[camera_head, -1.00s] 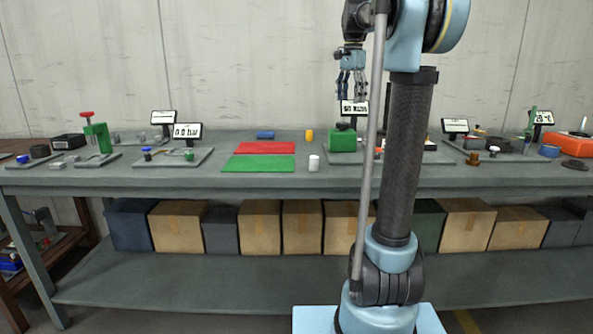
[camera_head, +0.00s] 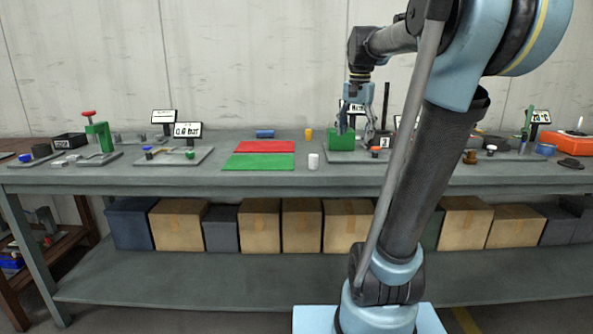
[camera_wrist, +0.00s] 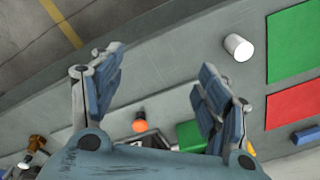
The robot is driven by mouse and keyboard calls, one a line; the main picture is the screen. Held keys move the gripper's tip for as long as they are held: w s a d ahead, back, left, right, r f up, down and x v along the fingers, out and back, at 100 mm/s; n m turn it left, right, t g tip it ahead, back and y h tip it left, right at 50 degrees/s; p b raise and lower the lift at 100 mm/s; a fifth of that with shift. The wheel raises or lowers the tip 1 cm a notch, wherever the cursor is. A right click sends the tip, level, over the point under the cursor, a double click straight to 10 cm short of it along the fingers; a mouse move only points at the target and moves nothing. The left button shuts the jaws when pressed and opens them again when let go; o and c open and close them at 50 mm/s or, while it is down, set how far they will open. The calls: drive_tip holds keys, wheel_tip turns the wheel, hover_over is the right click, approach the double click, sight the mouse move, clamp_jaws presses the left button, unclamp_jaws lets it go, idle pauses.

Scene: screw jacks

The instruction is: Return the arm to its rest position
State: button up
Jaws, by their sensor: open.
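My gripper (camera_head: 362,124) is open and empty in the head view, pointing down above the bench near the green block (camera_head: 340,138). In the head view one finger overlaps the block, and I cannot tell if it touches. In the wrist view my gripper (camera_wrist: 158,92) has its two blue-grey fingers spread wide with nothing between the tips. The green block (camera_wrist: 190,136) shows partly behind the right finger there. My arm rises from its base at the lower right of the head view and leans to the right.
The grey workbench (camera_head: 225,181) carries a red mat (camera_head: 265,147), a green mat (camera_head: 259,162), a white cylinder (camera_head: 313,161) and a yellow cylinder (camera_head: 308,134). A green screw jack (camera_head: 99,134) stands at the left. Boxes (camera_head: 260,227) fill the lower shelf.

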drive_tip(key=s+f+n, duration=0.4)
drive_tip(key=s+f, duration=0.7)
drive_tip(key=f, duration=0.2)
drive_tip(key=s+f+n+t, duration=0.1)
drive_tip(key=s+f+n, duration=0.2)
drive_tip(key=s+f, duration=0.7)
wheel_tip(320, 180, down, 5)
drive_tip(key=shift+s+r+n, duration=0.2)
drive_tip(key=shift+s+n, duration=0.2)
drive_tip(key=shift+w, duration=0.1)
drive_tip(key=shift+w+d+f, duration=0.1)
drive_tip(key=shift+w+f, duration=0.1)
drive_tip(key=shift+w, duration=0.15)
